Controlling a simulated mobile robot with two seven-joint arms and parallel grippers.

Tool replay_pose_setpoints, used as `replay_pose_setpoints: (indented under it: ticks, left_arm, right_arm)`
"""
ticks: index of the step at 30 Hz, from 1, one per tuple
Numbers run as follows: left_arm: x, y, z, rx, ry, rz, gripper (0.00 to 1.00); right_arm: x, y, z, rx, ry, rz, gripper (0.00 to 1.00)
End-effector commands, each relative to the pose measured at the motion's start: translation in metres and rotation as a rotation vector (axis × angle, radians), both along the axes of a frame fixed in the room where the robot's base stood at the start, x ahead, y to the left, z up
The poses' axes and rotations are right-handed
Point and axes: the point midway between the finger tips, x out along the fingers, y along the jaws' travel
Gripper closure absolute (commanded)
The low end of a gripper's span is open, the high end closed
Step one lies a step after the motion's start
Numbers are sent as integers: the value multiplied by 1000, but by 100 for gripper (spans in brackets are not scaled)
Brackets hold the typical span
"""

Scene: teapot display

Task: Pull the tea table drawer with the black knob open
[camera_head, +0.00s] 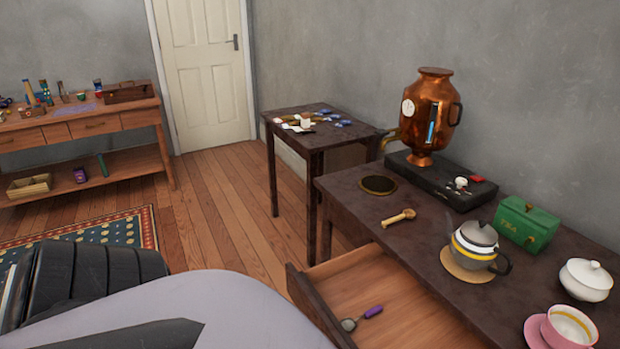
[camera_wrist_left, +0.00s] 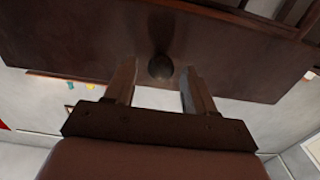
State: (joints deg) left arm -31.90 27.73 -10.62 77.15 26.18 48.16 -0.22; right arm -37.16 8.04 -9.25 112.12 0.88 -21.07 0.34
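The tea table (camera_head: 420,225) stands at the right with a dark wooden top. Its drawer (camera_head: 375,285) is pulled out, with a light wooden inside that holds a small tool with a purple handle (camera_head: 372,312). In the left wrist view the dark drawer front (camera_wrist_left: 225,60) carries the round black knob (camera_wrist_left: 161,67). My left gripper (camera_wrist_left: 160,80) is open, its two fingers on either side of the knob with a gap to each. The knob and my left gripper are hidden in the head view. My right gripper is not in view.
On the tea table stand a copper samovar (camera_head: 432,112), a grey teapot (camera_head: 475,242), a green tea box (camera_head: 526,222), a white lidded bowl (camera_head: 586,278) and a pink cup (camera_head: 569,328). A side table (camera_head: 330,138) stands behind. Wooden floor (camera_head: 215,205) is clear beyond me.

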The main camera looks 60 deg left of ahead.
Motion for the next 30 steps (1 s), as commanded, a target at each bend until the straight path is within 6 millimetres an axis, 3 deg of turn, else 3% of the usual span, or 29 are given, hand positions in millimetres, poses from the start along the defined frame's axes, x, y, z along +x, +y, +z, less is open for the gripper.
replay_pose_setpoints:
  ticks: [10, 22, 30]
  left_arm:
    - [-3, 0, -1, 0, 2, 0, 44]
    - [-61, 5, -1, -1, 4, 1, 44]
    - [-72, 5, 0, 0, 0, 0, 44]
  right_arm:
    - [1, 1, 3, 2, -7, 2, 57]
    - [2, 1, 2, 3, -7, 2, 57]
    - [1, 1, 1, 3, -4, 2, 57]
